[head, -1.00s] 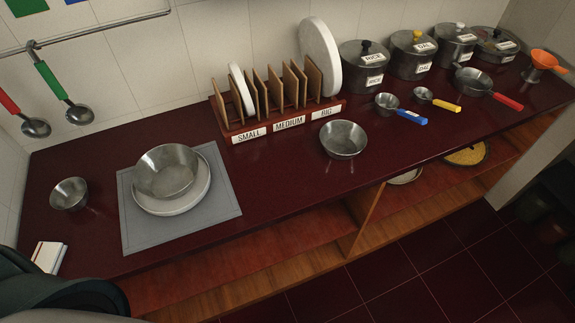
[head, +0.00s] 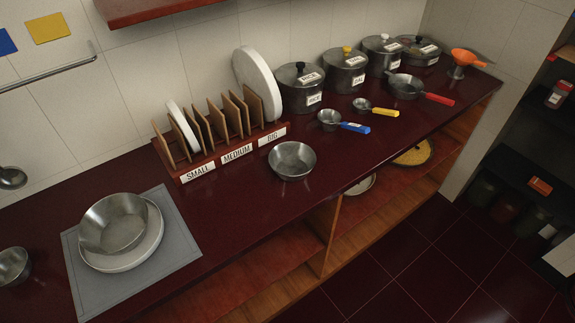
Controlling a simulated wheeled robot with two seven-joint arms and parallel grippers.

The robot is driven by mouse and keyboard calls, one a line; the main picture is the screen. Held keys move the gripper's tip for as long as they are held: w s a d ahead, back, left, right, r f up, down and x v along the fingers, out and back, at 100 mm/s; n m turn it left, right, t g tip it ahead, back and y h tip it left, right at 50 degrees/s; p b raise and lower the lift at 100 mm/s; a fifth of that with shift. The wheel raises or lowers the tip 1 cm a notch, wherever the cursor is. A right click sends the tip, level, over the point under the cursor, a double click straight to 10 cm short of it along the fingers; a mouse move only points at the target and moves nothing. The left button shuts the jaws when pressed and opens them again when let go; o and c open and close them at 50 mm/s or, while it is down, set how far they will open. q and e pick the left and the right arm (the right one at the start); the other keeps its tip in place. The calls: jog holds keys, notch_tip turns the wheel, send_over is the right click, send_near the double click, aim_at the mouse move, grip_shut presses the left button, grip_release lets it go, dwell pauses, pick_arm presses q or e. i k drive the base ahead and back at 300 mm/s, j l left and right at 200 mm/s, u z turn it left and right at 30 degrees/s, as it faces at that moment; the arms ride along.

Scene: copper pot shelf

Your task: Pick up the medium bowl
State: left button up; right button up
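Three steel bowls stand on the dark red counter (head: 240,222). The middle-sized bowl (head: 292,160) stands upright and empty in front of the rack's BIG label. The largest bowl (head: 113,223) sits tilted on a white plate (head: 150,252) on a grey mat (head: 180,262). The smallest bowl (head: 13,266) is at the left edge, partly cut off. Neither of my grippers is in view.
A wooden plate rack (head: 237,152) labelled SMALL, MEDIUM and BIG holds two white plates behind the middle bowl. Lidded pots (head: 298,88) line the wall. Counter between mat and bowl is clear.

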aim_at(292, 162)
jog(key=l+u, duration=0.1)
jog(key=u, duration=0.25)
jog(key=i+l+u, duration=0.1)
jog(key=u, duration=0.3)
jog(key=l+u, duration=0.1)
jog(key=u, duration=0.25)
jog(key=l+u, duration=0.35)
jog(key=l, duration=0.35)
jog(key=l+u, duration=0.4)
jog(key=l, duration=0.35)
jog(key=k+l, duration=0.1)
jog(key=l, duration=0.4)
jog(key=k+l, duration=0.1)
jog(key=l, duration=0.35)
